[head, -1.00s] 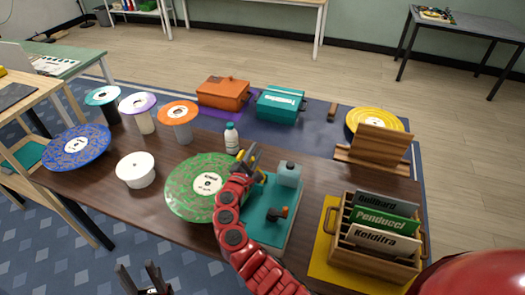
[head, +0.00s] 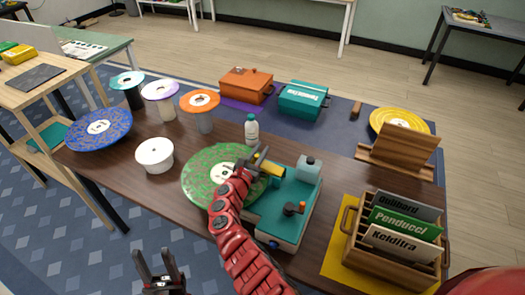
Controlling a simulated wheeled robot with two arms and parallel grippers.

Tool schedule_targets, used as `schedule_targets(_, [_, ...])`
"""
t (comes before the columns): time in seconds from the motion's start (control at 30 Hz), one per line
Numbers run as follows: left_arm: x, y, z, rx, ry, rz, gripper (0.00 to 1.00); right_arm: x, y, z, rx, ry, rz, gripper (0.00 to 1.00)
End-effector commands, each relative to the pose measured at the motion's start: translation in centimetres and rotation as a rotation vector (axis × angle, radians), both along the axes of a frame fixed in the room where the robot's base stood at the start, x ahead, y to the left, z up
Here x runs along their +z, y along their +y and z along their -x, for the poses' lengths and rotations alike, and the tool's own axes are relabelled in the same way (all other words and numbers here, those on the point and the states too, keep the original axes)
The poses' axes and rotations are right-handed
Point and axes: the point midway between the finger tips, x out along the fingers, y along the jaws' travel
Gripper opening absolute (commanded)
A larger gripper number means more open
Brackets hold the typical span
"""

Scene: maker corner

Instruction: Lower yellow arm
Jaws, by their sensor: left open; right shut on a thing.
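The yellow arm (head: 273,169) shows as a short yellow piece over the right edge of the green record (head: 204,192). The record lies on the teal player (head: 292,222), which has a grey block and an orange-topped black knob. My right gripper (head: 260,156) is shut on the yellow arm at the record's right side, and its red arm covers part of the record and player. I cannot tell whether the yellow arm's tip touches the record. My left gripper (head: 161,268) is open and empty at the bottom, in front of the table.
A bottle (head: 251,130) stands just behind the record. A white round container (head: 154,154) and a blue record (head: 99,129) on a stand are to the left. A wooden rack (head: 395,238) with record sleeves is at the right. Orange (head: 246,84) and teal (head: 303,100) cases are behind.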

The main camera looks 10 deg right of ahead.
Motion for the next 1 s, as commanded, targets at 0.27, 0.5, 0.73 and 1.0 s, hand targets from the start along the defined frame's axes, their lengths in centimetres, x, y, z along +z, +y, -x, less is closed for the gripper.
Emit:
schedule_targets(0.27, [-0.35, 0.01, 0.0, 0.0, 0.0, 0.0, 0.5, -0.42, 0.14, -0.08, 0.0, 0.025, 0.04, 0.0])
schedule_targets(0.5, [-0.32, 0.0, 0.0, 0.0, 0.0, 0.0, 0.5, -0.37, 0.13, -0.1, 0.0, 0.027, 0.042, 0.0])
schedule_targets(0.73, [-0.32, 0.01, 0.0, 0.0, 0.0, 0.0, 0.5, -0.35, 0.12, -0.11, -0.001, 0.026, 0.042, 0.4])
schedule_targets(1.0, [-0.34, 0.0, 0.0, 0.0, 0.0, 0.0, 0.5, -0.36, 0.12, -0.11, 0.0, 0.027, 0.041, 0.52])
